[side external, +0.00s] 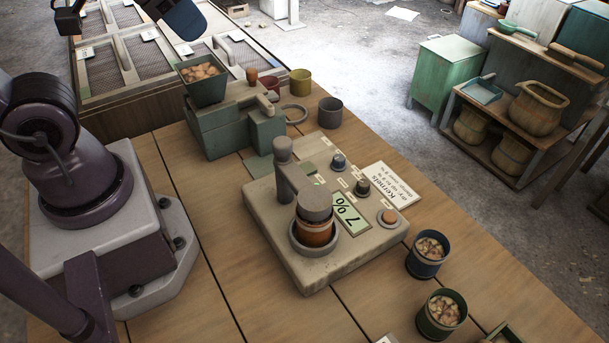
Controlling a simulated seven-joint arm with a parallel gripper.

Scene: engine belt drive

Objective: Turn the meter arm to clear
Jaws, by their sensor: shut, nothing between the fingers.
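The meter (290,262) is a beige slab-like device on the wooden bench, in the middle of the side external view. An upright post (284,150) stands at its back left. The cup stands in a grey ring on the meter. My gripper's fingers do not show in this view.
A green machine with a hopper (205,90) stands behind. A blue tin (427,255) and a green tin (441,312) stand at front right. Bare bench lies left of the meter.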

